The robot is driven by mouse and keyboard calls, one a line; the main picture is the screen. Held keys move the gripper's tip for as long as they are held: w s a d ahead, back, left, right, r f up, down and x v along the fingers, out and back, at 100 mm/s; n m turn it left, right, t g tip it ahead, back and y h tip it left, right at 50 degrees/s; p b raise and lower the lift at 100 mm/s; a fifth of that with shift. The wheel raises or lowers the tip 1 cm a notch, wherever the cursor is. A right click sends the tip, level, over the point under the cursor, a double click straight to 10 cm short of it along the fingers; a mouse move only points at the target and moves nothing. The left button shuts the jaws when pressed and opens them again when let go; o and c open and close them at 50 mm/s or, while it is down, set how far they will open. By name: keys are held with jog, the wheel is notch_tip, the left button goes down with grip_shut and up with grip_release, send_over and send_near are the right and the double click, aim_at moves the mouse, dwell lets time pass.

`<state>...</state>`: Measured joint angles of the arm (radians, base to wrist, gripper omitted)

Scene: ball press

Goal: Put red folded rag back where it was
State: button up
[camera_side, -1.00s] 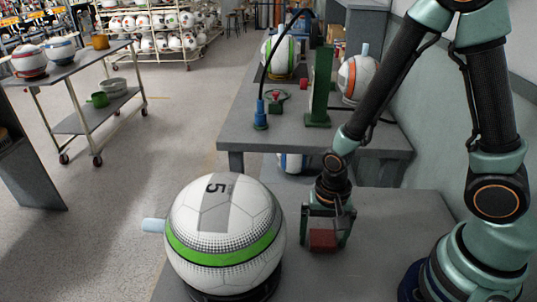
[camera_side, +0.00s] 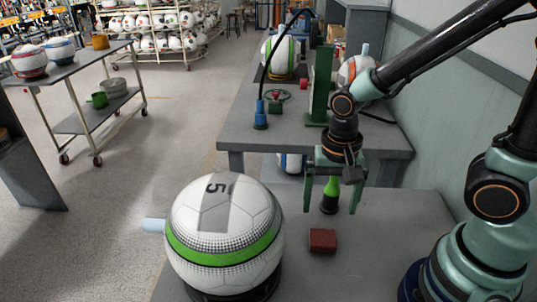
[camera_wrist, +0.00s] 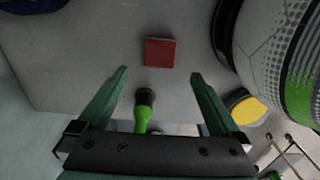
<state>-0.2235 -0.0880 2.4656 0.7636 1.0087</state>
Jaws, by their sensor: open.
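The red folded rag (camera_side: 322,241) lies flat on the grey near table, right of the large white ball with the green band. It also shows in the wrist view (camera_wrist: 160,52), beyond my fingertips. My gripper (camera_side: 330,207) is open above the table, behind and above the rag, and does not touch it. In the wrist view my gripper (camera_wrist: 157,82) has its fingers spread wide. A green and black bottle-like object (camera_side: 330,194) shows between the fingers in the side view; its lower end is dark.
The large ball (camera_side: 225,235) stands on a dark ring at the table's left. The table right of the rag (camera_side: 390,240) is bare. A second table behind holds a green post (camera_side: 319,90), a blue object (camera_side: 261,115) and more balls.

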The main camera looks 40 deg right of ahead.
jog(key=w+d+r+n+t, duration=0.1)
jog(key=d+r+n+t, duration=0.1)
jog(key=r, duration=0.5)
jog(key=w+d+r+n+t, duration=0.1)
jog(key=d+r+n+t, duration=0.2)
jog(key=r+n, duration=0.4)
jog(key=shift+w+d+r+t, duration=0.2)
jog(key=shift+d+t, duration=0.1)
jog(key=shift+d, duration=0.15)
dwell(0.5)
